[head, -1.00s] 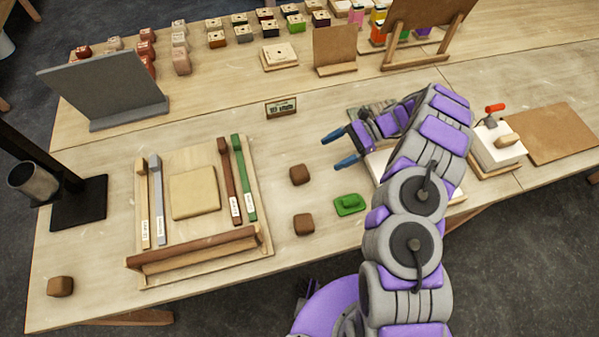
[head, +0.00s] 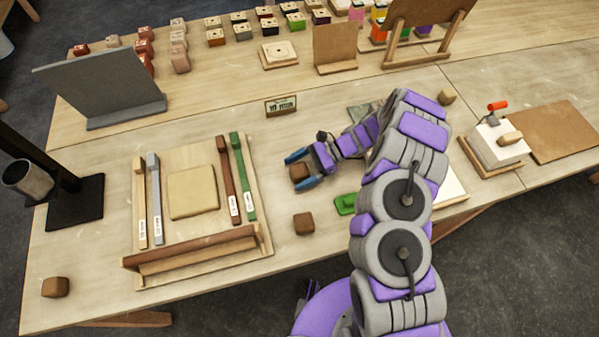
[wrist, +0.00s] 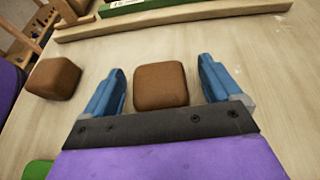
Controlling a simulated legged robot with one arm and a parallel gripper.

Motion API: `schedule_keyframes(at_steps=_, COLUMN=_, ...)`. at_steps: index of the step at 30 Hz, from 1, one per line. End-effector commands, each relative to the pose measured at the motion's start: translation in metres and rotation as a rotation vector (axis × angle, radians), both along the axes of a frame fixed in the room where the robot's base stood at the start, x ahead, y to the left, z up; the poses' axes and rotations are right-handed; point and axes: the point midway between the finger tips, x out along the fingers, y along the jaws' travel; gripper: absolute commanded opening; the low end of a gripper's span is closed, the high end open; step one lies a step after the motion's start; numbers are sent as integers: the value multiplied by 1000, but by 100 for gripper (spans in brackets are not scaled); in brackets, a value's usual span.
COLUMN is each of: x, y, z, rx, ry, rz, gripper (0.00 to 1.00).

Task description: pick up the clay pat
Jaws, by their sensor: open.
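A brown rounded block that looks like a clay pat (head: 298,172) lies on the table right of the wooden board. My gripper (head: 300,169) is open at it, reaching in from the right. In the wrist view the pat (wrist: 160,86) sits between the two blue fingers of my gripper (wrist: 161,72), with a visible gap on each side. A second brown pat (head: 304,223) lies nearer the front edge and shows at left in the wrist view (wrist: 53,78). A third pat (head: 55,287) lies at the table's front left corner.
The wooden board (head: 262,215) holds a beige slab (head: 193,192), several sticks and a front rail. A small sign (head: 281,105) stands behind. Bare table surrounds the pats.

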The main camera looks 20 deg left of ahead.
Motion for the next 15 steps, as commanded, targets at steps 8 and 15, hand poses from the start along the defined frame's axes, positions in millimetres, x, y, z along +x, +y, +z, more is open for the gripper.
schedule_keyframes(at_steps=8, x=-6, y=7, z=-3, rx=2, ry=2, rz=0, gripper=92)
schedule_keyframes(at_steps=15, x=-6, y=7, z=-3, rx=2, ry=1, rz=0, gripper=71)
